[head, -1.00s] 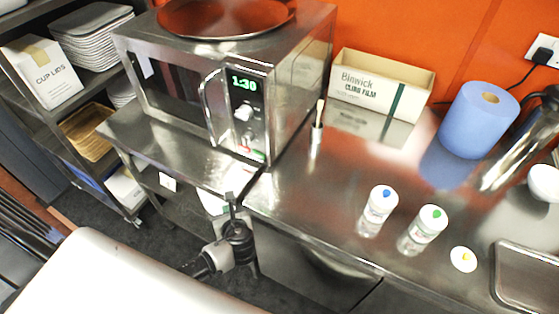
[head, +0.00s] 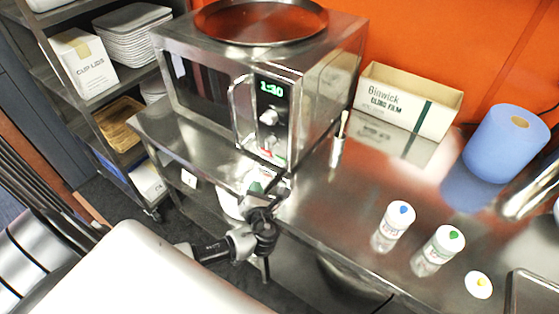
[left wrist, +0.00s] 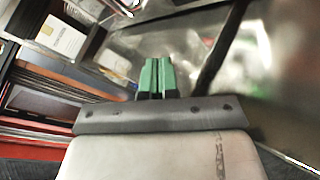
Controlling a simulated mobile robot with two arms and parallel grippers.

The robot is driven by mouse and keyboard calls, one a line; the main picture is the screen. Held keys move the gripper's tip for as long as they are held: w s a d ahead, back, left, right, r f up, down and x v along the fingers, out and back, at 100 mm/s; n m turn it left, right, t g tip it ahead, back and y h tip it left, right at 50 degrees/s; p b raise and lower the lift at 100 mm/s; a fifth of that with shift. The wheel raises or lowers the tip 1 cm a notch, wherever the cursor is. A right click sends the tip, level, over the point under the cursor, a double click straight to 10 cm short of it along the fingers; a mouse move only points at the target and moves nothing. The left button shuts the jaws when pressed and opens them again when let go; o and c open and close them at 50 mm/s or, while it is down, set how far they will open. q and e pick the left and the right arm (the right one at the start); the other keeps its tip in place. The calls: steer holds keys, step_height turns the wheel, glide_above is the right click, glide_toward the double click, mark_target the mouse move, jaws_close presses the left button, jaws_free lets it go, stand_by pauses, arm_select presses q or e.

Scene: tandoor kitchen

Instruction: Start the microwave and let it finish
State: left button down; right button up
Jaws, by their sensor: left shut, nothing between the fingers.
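The steel microwave (head: 334,98) stands on the steel counter at the back, its door closed. Its green display (head: 271,89) reads 1:30. A round knob (head: 269,117) sits below the display, with small green and red buttons (head: 266,154) low on the panel. The upright door handle (head: 236,108) is left of the panel. My left gripper (head: 256,186) is in front of and below the panel in the picture, apparently apart from the buttons. In the left wrist view its green fingertips (left wrist: 156,66) are together and empty. My right gripper is not in view.
A round pan (head: 262,38) lies on top of the microwave. A pot with a brush (head: 338,150) stands to its right, then a cling film box (head: 408,98) and a blue roll (head: 508,142). Shakers (head: 392,225) stand on the counter. A shelf with plates (head: 133,42) is at left.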

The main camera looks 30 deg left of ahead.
mark_target(280, 160)
arm_select(q)
steer(key=w+b, duration=0.1)
steer(key=w, duration=0.1)
steer(key=w+b, duration=0.1)
steer(key=w, duration=0.2)
steer(key=w+b, duration=0.1)
steer(key=w, duration=0.2)
steer(key=shift+w+d+b, duration=0.15)
steer(key=shift+d+b, duration=0.2)
steer(key=shift+b, duration=0.05)
stand_by(1.6)
steer(key=shift+w, duration=0.4)
